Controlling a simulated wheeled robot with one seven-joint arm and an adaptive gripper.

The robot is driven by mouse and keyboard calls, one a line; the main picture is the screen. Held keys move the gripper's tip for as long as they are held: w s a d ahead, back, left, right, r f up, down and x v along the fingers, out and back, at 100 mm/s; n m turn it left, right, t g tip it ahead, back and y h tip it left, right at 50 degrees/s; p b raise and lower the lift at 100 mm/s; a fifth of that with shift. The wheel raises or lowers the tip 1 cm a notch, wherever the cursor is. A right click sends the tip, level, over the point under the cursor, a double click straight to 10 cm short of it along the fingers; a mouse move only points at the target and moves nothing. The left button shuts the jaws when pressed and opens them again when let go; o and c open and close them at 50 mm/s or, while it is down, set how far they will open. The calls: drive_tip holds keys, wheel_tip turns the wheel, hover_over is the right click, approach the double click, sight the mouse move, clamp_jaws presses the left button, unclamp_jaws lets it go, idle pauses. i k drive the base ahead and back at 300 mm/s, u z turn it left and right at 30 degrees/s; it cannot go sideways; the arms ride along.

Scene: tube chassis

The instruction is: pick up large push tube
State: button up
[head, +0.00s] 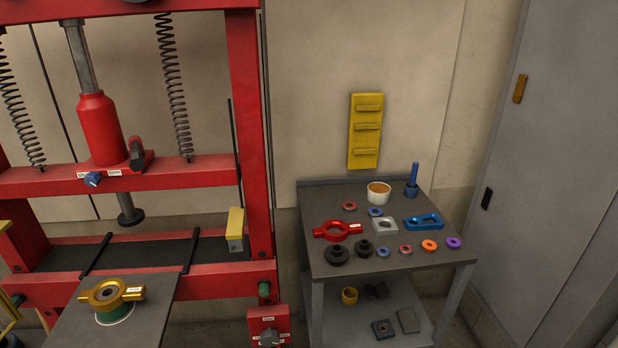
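No thing in the head view is marked clearly as the large push tube. A short, wide white cylinder (377,198) with a tan-orange open top stands upright at the back of the small grey table (345,262). To its right, a slim blue rod (414,173) stands upright in a wider dark-blue base (411,190). On the table's lower shelf stands a short yellow ring or tube (349,296). I cannot tell which of these is the large push tube. My gripper is not in view.
A red press (241,100) stands left. A gold two-handled part (88,297) sits on a dark surface (150,325) in front.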

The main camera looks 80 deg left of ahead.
sight(336, 254)
drive_tip(key=k, duration=0.8)
drive_tip(key=u, duration=1.85)
